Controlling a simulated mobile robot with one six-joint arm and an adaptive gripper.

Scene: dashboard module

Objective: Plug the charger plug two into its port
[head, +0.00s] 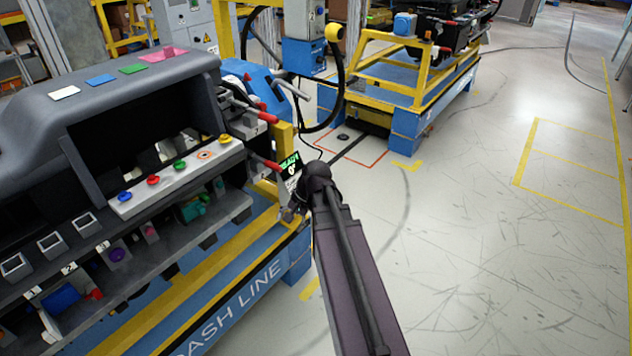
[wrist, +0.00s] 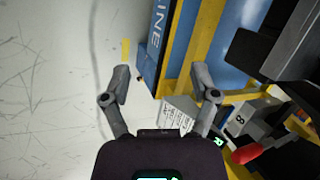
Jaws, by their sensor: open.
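My gripper (wrist: 161,80) is open, with nothing between its fingers in the wrist view. In the head view my gripper (head: 290,207) is small and partly hidden by my arm, at the right end of the dashboard module (head: 110,85). Square white-rimmed sockets (head: 52,245) line the front of the module, with number labels (head: 68,268) on the ledge below. Coloured pieces lie on the lower shelf: a blue one (head: 60,298), a purple one (head: 117,253) and a pink one (head: 150,232). I cannot tell which, if any, is charger plug two.
The blue and yellow stand (head: 240,295) carries the module. Red-tipped levers (head: 262,117) stick out at its right end. A second cart (head: 400,95) stands behind; the floor at right is clear.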

